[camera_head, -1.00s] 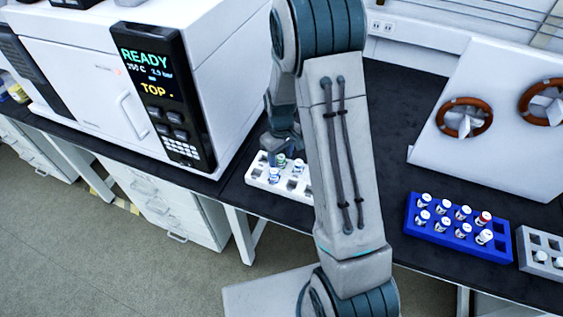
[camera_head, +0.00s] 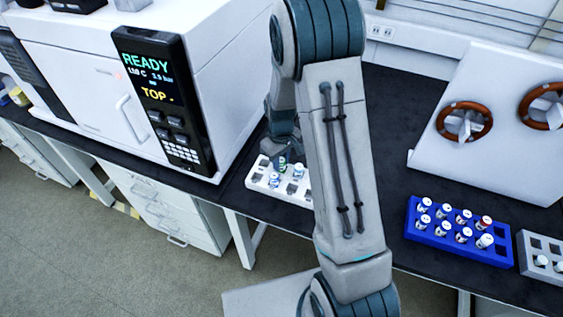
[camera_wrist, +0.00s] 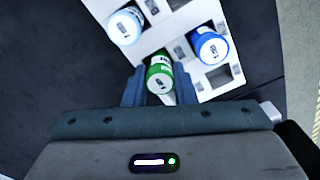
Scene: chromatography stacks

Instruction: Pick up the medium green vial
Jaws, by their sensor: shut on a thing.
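The green vial (camera_wrist: 160,72) with a white cap is between my gripper's two fingers (camera_wrist: 156,88) in the wrist view. My gripper is shut on it. In the head view my gripper (camera_head: 283,146) is over the white rack (camera_head: 262,183), partly hidden behind my arm. The green vial (camera_head: 283,163) shows just below the fingers and seems slightly raised from the rack. A blue vial (camera_wrist: 210,46) and a light blue vial (camera_wrist: 124,25) stand in the rack close by. The green vial's lower end is hard to make out.
A white instrument (camera_head: 225,90) with a READY screen stands just left of the rack. A blue rack (camera_head: 412,226) with several vials and a grey rack (camera_head: 530,268) are on the right. A panel with brown-ringed knobs (camera_head: 465,122) stands behind them.

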